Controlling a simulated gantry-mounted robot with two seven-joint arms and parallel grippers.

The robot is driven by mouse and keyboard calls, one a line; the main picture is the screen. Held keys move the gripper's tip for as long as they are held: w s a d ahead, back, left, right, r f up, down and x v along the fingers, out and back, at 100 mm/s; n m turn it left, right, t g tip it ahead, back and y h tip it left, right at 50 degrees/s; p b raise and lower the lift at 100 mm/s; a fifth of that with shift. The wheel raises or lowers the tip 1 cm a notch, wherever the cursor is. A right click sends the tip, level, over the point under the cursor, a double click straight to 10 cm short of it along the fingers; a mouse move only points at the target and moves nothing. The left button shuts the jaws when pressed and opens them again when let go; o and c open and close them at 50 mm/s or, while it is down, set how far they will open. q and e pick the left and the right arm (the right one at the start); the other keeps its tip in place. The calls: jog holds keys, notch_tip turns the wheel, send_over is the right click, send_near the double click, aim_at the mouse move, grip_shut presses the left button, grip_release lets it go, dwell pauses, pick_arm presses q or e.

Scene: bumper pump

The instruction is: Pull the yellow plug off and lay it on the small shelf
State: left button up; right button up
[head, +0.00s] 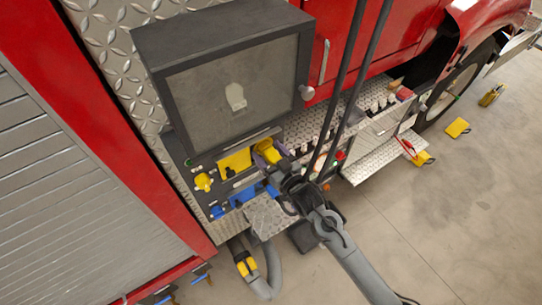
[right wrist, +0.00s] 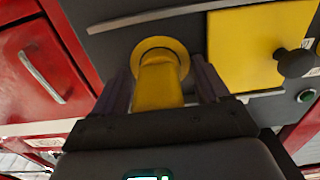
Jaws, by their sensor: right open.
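The yellow plug (head: 268,150) sits on the dark panel below the grey box on the red truck. In the right wrist view the plug (right wrist: 157,82) shows a round yellow collar against the panel and a thick body pointing toward me. My right gripper (right wrist: 162,85) is open, with one purple finger on each side of the plug's body; I cannot tell whether either touches it. In the head view this gripper (head: 268,154) reaches the plug from the lower right. A small diamond-plate shelf (head: 266,216) juts out below the panel. My left gripper is not in view.
A yellow plate (head: 235,161) with a black knob (right wrist: 295,63) is beside the plug. A yellow valve (head: 203,181) and blue fittings (head: 266,190) are nearby. A grey hose (head: 272,270) hangs below. The grey box (head: 235,85) overhangs the panel. A diamond-plate step (head: 375,162) lies to the right.

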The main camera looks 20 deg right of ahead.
aim_at(275, 160)
dwell(0.4)
grip_shut()
dwell(0.4)
jog(key=shift+r+p, duration=0.1)
jog(key=shift+p, duration=0.2)
jog(key=shift+p+v, duration=0.95)
jog(key=shift+v, duration=0.65)
jog(key=shift+p+v, duration=0.8)
jog(key=shift+v, duration=0.55)
